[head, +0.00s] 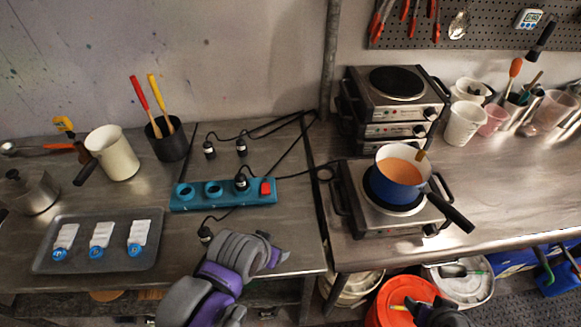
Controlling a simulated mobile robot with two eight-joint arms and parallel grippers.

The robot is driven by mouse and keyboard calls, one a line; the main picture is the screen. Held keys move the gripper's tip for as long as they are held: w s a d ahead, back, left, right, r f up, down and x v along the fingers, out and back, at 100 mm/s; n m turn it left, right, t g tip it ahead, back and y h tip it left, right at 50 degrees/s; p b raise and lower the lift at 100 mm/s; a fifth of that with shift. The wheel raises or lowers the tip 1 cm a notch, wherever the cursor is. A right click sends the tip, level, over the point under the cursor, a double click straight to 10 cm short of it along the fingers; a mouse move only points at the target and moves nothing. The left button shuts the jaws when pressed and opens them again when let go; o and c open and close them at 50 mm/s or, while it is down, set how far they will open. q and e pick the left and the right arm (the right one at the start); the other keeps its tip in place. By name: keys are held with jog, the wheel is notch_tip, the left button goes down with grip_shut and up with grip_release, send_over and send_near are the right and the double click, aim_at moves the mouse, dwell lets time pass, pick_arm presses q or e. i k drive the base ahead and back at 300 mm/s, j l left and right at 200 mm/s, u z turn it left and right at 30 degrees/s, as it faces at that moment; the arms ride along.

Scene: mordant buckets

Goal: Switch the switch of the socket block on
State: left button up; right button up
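The teal socket block (223,194) lies on the left metal table in the head view. Its red switch (266,189) is at the block's right end; which way it is tipped is too small to tell. A black plug (241,183) sits in the socket beside the switch, and the two sockets to the left look empty. My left gripper (279,254) is over the table's front part, below and slightly right of the switch in the picture, apart from it. Its finger opening is unclear. My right gripper (432,312) shows only as a dark shape at the bottom edge.
Loose black plugs (205,234) and cables lie around the block. A grey tray (150,260) is at left. A hot plate (352,208) with a blue pot (396,190) stands at right, its handle jutting forward. An orange bucket (385,302) is below the table edge.

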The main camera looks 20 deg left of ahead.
aim_at(266, 186)
jog(key=u, duration=0.5)
jog(key=k+u, duration=0.15)
jog(key=u, duration=0.3)
jog(key=k+u, duration=0.1)
jog(key=u, duration=0.4)
